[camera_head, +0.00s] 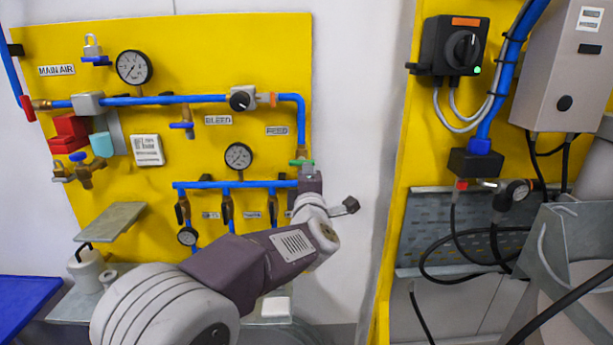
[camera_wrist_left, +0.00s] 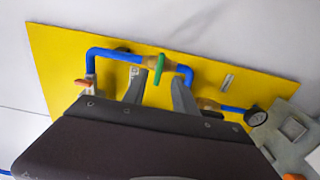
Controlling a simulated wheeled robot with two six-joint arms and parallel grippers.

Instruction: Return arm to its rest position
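My left arm (camera_head: 275,260) reaches up from the bottom of the head view across the yellow panel (camera_head: 190,60). Its wrist end is at the panel's right edge, just below a green valve handle (camera_head: 301,162). The left gripper (camera_head: 308,173) looks small and partly hidden there. In the left wrist view, the two grey fingers of the left gripper (camera_wrist_left: 158,92) stand apart with nothing between them. The green handle (camera_wrist_left: 160,68) on the blue pipe (camera_wrist_left: 120,55) lies just beyond the fingertips; contact cannot be judged. My right gripper is not in view.
The panel carries gauges (camera_head: 134,67), blue pipes (camera_head: 200,99) and a red lockout (camera_head: 68,132). A grey shelf (camera_head: 112,222) juts out at the lower left. A black switch (camera_head: 455,45) and hanging cables (camera_head: 455,235) are at right. White wall (camera_head: 350,120) is clear between the panels.

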